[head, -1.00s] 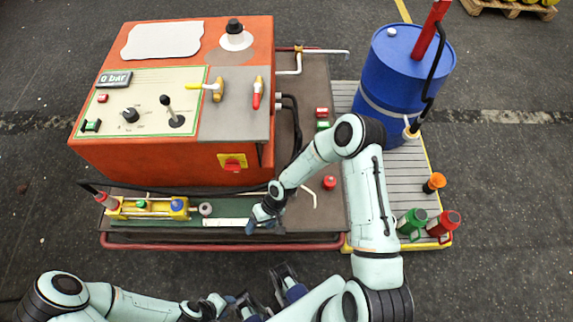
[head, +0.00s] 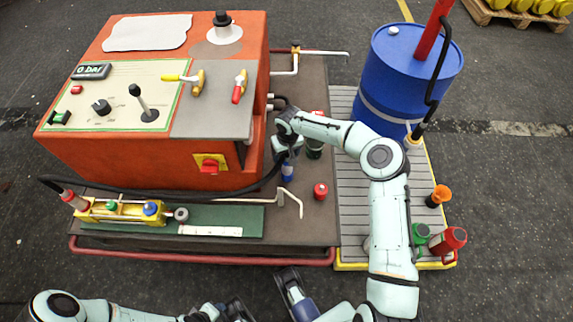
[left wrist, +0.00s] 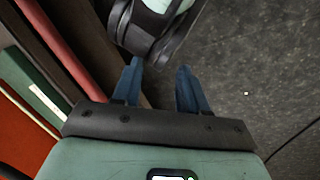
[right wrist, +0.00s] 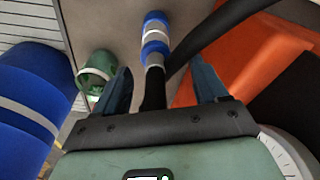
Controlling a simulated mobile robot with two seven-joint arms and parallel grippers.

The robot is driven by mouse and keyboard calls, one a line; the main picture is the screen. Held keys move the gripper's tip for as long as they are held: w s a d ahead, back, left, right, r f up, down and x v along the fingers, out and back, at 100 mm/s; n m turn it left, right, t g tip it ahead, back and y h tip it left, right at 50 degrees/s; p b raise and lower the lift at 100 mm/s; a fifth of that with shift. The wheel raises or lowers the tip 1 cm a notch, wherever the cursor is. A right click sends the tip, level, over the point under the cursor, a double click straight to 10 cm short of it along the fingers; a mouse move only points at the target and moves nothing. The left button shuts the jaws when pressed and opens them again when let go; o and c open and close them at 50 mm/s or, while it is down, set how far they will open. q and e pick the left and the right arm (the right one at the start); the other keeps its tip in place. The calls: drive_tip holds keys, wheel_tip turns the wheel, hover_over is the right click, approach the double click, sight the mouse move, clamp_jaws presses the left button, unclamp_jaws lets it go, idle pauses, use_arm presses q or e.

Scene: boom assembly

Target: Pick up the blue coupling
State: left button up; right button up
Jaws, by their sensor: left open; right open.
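The blue coupling (right wrist: 155,40) has blue bands with a silver middle in the right wrist view, with a black hose end running back between my right fingers. In the head view it shows as a small blue piece (head: 288,171) on the grey deck beside the orange cabinet. My right gripper (right wrist: 161,80) is open, its fingers on either side of the black piece; contact cannot be told. In the head view my right gripper (head: 284,146) is partly hidden by its own arm. My left gripper (left wrist: 158,88) is open and empty, low in front of the cart.
The orange cabinet (head: 120,165), a thick black hose (head: 225,191) and the blue drum (head: 405,75) flank the right arm. A red cap (head: 320,190) sits on the deck.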

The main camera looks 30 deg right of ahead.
sight(287, 160)
drive_tip(key=f, duration=0.2)
drive_tip(key=f+b, duration=0.1)
drive_tip(key=f, duration=0.2)
drive_tip(key=shift+w+d+f, duration=0.3)
drive_tip(key=shift+d, duration=0.05)
use_arm(q)
drive_tip(key=shift+w+a+f+t, duration=0.15)
drive_tip(key=shift+w+a+f, duration=0.2)
drive_tip(key=shift+w, duration=0.2)
drive_tip(key=shift+w+a+f+t, duration=0.15)
drive_tip(key=shift+w+a+f, duration=0.05)
drive_tip(key=shift+w+f, duration=0.3)
use_arm(e)
clamp_jaws()
use_arm(q)
drive_tip(key=shift+r, duration=0.1)
use_arm(e)
drive_tip(key=shift+r, duration=0.1)
